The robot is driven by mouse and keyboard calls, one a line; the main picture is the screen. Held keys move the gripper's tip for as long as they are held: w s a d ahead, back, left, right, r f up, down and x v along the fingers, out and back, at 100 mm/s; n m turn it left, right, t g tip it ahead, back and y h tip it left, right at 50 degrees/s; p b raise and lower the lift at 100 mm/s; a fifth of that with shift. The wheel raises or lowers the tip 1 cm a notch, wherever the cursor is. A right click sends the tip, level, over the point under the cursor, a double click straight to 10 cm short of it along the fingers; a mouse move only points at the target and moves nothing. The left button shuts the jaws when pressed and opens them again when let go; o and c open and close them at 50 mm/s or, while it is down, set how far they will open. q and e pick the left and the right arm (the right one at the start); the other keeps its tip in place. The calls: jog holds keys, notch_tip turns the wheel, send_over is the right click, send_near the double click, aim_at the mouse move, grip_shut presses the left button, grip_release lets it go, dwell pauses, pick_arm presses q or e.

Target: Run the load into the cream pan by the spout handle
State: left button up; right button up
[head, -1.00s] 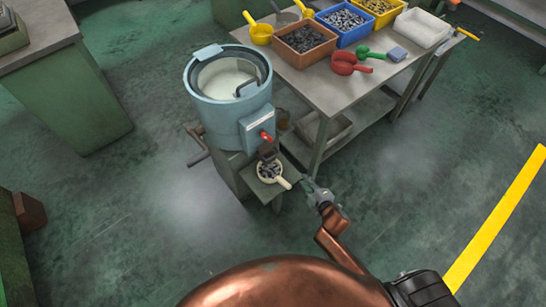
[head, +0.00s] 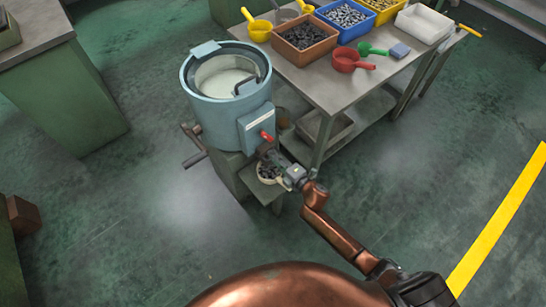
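The light-blue round machine (head: 214,112) stands left of the bench, its open bowl pale inside. A red handle (head: 266,137) sticks out from the blue box on its front, above the dark spout. The cream pan (head: 262,179) sits on a small shelf under the spout with dark metal pieces (head: 268,171) in it; my gripper hides its right side and handle. My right gripper (head: 269,154) is at the spout, just below the red handle, its fingers dark against it. I cannot tell whether it is open or touching anything. My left gripper is not in view.
A metal bench (head: 325,82) at the back right holds an orange bin (head: 305,39), a blue bin (head: 342,18), a yellow bin, a white tray (head: 424,24) and several scoops, including a red one (head: 346,62). A green cabinet (head: 65,95) stands left. The floor in front is open.

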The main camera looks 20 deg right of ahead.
jog(key=shift+w, duration=0.1)
jog(key=shift+c, duration=0.7)
grip_shut()
